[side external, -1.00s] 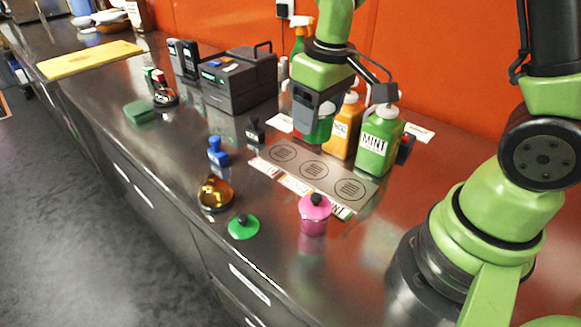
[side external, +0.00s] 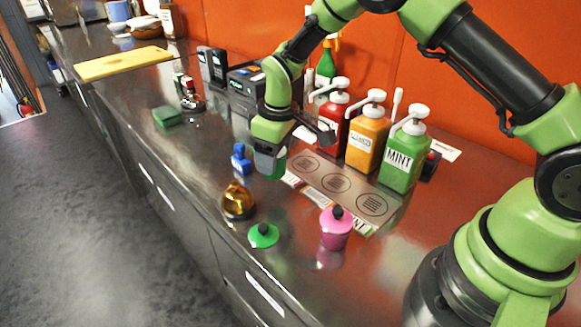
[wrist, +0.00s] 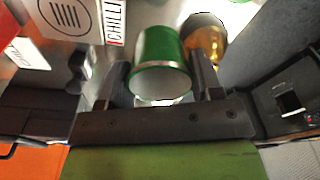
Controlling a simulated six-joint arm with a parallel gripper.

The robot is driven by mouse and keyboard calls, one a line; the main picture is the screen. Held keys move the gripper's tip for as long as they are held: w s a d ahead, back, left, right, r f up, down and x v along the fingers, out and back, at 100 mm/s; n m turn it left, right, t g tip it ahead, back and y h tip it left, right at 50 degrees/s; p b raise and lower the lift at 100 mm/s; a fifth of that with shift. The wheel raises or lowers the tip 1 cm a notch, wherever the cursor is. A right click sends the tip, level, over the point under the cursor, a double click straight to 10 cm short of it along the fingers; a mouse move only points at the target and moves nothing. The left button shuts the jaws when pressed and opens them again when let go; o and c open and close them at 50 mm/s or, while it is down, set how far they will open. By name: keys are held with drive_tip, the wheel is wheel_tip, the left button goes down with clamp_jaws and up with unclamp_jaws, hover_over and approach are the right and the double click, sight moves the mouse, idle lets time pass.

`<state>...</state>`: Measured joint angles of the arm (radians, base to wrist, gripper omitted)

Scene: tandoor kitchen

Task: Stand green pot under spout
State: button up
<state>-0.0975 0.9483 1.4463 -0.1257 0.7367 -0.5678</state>
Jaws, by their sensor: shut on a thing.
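My gripper (side external: 271,160) is shut on the green pot (side external: 277,165), just left of the plate. In the wrist view the green pot (wrist: 160,50) sits between the two fingers (wrist: 165,85), its pale open rim facing the camera. I cannot tell whether its base touches the counter. Three pump bottles stand behind the plate: red (side external: 335,123), orange (side external: 366,140) and green, marked MINT (side external: 401,160). The plate (side external: 321,170) carries three printed circles, all bare. A green lid with a dark knob (side external: 263,236) lies at the front of the counter.
A pink lidded pot (side external: 335,233) stands in front of the plate, and a gold-brown pot (side external: 238,204) stands front left. A blue object (side external: 240,162) is close left of my gripper. A dark machine (side external: 244,88) stands behind. The counter's front left is clear.

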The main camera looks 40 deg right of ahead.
drive_tip(key=shift+f, duration=2.95)
drive_tip(key=shift+f, duration=0.15)
drive_tip(key=o, duration=1)
